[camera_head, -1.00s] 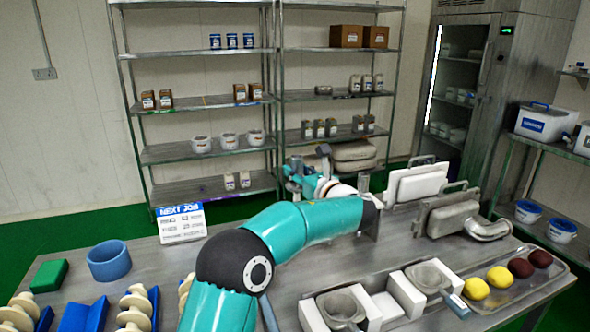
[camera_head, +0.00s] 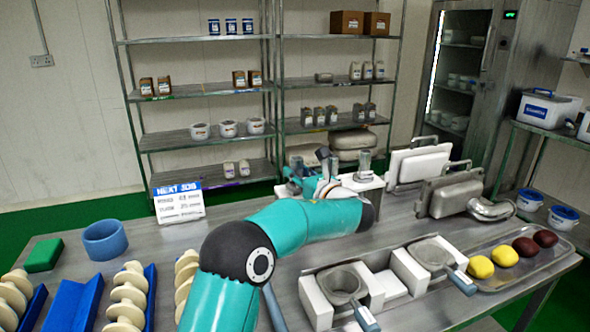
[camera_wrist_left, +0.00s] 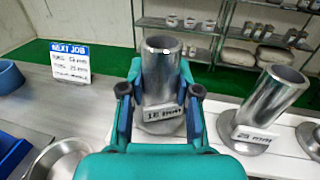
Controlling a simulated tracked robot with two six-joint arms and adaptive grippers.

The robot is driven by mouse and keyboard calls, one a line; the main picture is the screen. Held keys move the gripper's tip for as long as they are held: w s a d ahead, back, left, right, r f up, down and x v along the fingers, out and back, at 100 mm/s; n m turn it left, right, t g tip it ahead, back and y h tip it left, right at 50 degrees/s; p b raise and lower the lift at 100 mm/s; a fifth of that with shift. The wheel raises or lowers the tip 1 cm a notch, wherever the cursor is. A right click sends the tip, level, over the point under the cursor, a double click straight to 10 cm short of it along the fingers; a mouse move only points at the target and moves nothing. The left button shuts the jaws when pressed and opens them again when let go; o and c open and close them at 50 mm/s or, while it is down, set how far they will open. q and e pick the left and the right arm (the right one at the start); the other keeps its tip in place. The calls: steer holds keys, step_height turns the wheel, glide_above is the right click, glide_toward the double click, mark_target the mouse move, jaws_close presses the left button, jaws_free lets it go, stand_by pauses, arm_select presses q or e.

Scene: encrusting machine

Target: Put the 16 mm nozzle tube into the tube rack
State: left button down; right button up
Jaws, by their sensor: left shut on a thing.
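The 16 mm nozzle tube (camera_wrist_left: 160,78) is a shiny metal cylinder with a flange and a label reading 16 mm. In the left wrist view it stands upright between the fingers of my left gripper (camera_wrist_left: 158,95), which is shut on it. In the head view my left gripper (camera_head: 312,184) is small and partly hidden by my own arm. The tube rack (camera_head: 362,183) is a white block just right of the gripper, with metal tubes on it. A 25 mm tube (camera_wrist_left: 270,97) stands beside the held tube. I cannot tell whether the held tube touches the rack.
A NEXT JOB sign (camera_head: 179,202) and a blue ring (camera_head: 105,240) are at the left. Metal machine parts (camera_head: 450,192) stand right of the rack.

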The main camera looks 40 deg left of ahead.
arm_select(q)
steer(key=shift+f, duration=0.35)
steer(key=c, duration=0.8)
jaws_free()
steer(key=shift+o, duration=0.3)
steer(key=shift+o, duration=0.2)
steer(key=shift+o, duration=0.7)
steer(key=shift+s, duration=0.15)
